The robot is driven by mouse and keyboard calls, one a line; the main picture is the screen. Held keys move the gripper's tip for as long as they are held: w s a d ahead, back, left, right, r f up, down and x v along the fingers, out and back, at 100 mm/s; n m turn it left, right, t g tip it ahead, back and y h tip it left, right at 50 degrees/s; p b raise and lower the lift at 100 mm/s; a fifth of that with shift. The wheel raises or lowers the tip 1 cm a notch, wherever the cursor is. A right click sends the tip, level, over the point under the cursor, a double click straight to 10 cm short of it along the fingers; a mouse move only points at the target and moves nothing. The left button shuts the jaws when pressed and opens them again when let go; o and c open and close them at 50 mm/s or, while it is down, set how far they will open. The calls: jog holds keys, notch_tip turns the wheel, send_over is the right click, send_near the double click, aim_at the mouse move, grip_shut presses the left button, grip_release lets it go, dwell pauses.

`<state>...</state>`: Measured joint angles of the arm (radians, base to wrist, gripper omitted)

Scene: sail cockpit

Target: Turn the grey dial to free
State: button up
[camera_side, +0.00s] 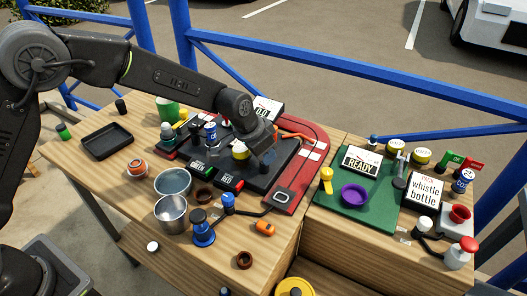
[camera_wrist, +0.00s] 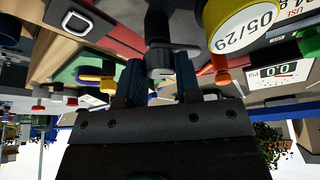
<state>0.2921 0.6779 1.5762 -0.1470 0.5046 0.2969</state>
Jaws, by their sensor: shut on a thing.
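The grey dial (camera_wrist: 160,50) shows in the wrist view as a dark grey knob between my two dark blue fingers. My gripper (camera_wrist: 159,80) is shut on it. In the side view my gripper (camera_side: 268,156) reaches down to the dark grey panel (camera_side: 262,183), which lies on a red-edged board (camera_side: 318,150). There the dial is hidden behind my wrist and fingers. I cannot read any marking around the dial, so I cannot tell which way it points.
A yellow-and-white tin (camera_side: 240,150) stands close left of my gripper; in the wrist view a yellow tin (camera_wrist: 245,25) is marked 05/29. Metal cups (camera_side: 171,212) stand nearer the front. A green board (camera_side: 352,212) lies to the right.

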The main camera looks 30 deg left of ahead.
jog(key=shift+m+h, duration=0.3)
jog(key=shift+m, duration=0.4)
jog(key=o, duration=0.9)
jog(key=shift+r, duration=0.1)
jog(key=v, duration=1.3)
jog(key=shift+r, duration=0.35)
jog(key=s+a+r+n+y, duration=0.1)
jog(key=s+a+r+n, duration=0.1)
jog(key=s+a+r, duration=0.3)
jog(key=s+a+r+n, duration=0.1)
jog(key=s+a+r, duration=0.15)
jog(key=s, duration=0.45)
jog(key=s+a+f+n, duration=0.1)
jog(key=s+a+n, duration=0.1)
jog(key=s, duration=0.5)
jog(key=s+a+f+n+t+y, duration=0.1)
jog(key=s+a, duration=0.3)
jog(key=s, duration=0.4)
jog(key=shift+a+f+n+t+y, duration=0.3)
jog(key=shift+f+n, duration=0.1)
jog(key=shift+f, duration=0.05)
